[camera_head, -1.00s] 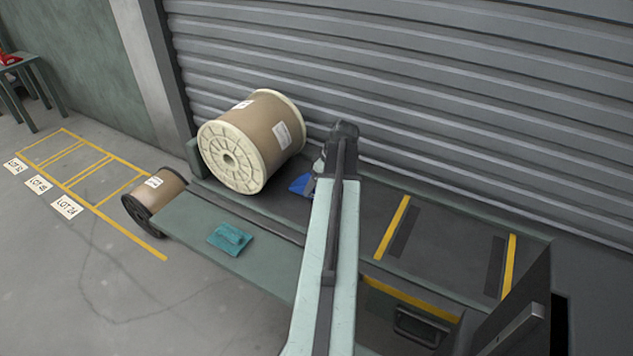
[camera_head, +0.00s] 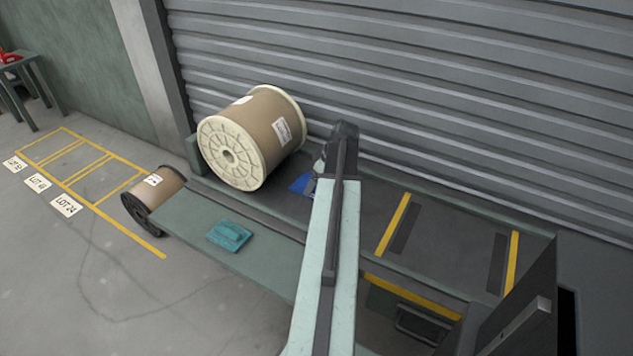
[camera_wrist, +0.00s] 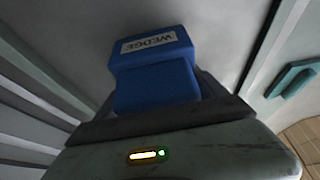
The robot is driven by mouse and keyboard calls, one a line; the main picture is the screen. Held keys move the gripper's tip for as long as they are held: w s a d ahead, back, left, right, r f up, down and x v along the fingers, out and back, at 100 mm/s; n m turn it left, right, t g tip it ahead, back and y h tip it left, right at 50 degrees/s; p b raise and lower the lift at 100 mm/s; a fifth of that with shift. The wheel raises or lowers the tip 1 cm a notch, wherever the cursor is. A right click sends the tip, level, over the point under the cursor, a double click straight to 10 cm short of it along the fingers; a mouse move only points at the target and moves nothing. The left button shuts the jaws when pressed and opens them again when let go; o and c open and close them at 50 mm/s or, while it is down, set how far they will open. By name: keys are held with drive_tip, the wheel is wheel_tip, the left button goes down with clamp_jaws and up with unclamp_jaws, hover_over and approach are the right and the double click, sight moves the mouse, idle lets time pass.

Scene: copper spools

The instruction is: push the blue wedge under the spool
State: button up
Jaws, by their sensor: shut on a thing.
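The large spool (camera_head: 262,135), tan with pale flanges, lies on its side at the left end of the dark bed against the shutter. The blue wedge (camera_head: 300,184) is on the bed to the right of the spool, partly hidden by my arm. In the head view a small gap of bed shows between wedge and spool. In the wrist view the wedge (camera_wrist: 155,72), with a white label reading WEDGE, sits between the jaws of my gripper (camera_wrist: 160,112), which is shut on it. In the head view my gripper (camera_head: 319,167) is mostly hidden behind my wrist.
A teal object (camera_head: 230,235) lies on the green ledge (camera_head: 190,222) in front. A smaller spool (camera_head: 153,196) stands on the floor at left. The bed to the right, with yellow stripes (camera_head: 393,225), is clear. The grey shutter (camera_head: 420,90) closes off the back.

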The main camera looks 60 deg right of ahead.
drive_tip(key=o, duration=2)
drive_tip(key=shift+f, duration=0.15)
drive_tip(key=shift+c, duration=0.2)
drive_tip(key=p+v, duration=0.7)
drive_tip(key=v, duration=0.1)
drive_tip(key=shift+w, duration=0.15)
